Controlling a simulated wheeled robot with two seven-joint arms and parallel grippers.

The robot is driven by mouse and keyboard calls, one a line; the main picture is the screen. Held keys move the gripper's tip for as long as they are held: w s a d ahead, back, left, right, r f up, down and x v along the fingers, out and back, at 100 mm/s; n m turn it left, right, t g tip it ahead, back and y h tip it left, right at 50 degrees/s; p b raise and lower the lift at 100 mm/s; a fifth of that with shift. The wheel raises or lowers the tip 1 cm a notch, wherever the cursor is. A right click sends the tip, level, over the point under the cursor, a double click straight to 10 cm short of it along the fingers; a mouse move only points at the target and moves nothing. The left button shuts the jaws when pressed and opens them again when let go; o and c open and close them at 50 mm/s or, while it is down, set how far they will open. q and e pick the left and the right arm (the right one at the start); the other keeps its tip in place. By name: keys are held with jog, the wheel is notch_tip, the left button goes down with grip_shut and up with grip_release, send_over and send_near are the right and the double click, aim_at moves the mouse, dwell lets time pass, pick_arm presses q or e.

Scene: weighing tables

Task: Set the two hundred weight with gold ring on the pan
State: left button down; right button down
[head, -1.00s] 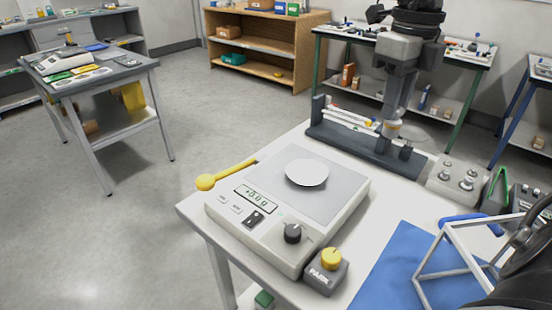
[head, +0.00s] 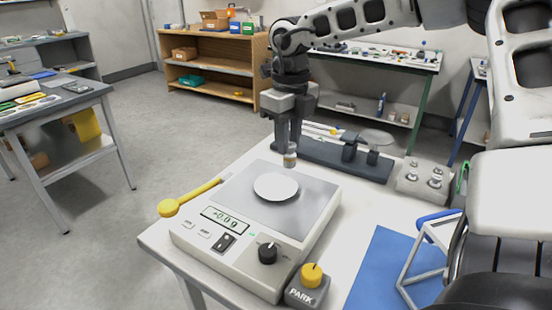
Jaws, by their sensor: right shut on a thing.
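My right gripper (head: 289,145) points down and is shut on a small metal weight with a gold ring (head: 290,158). The weight hangs upright at the back edge of the balance (head: 300,213), behind and slightly right of the pan. It looks apart from the pan. The round white pan (head: 276,187) is empty and sits on the balance's grey top plate. The balance's display (head: 225,219) seems to read about zero, its digits too small to be sure. My left gripper is out of view.
A dark rack (head: 345,160) stands behind the balance. A block with several metal weights (head: 425,180) is at right. A yellow spoon-like tool (head: 188,198) lies left, a PARK block (head: 308,287) with yellow knob in front, and a blue mat (head: 385,265) on the right.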

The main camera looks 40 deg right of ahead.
jog(key=w+f, duration=0.3)
jog(key=shift+a+f, duration=0.25)
jog(key=shift+a, duration=0.1)
jog(key=shift+f, duration=1.6)
jog(key=shift+f, duration=0.1)
jog(key=c, duration=1.3)
grip_release()
jog(key=shift+o, duration=0.2)
notch_tip(320, 180, up, 12)
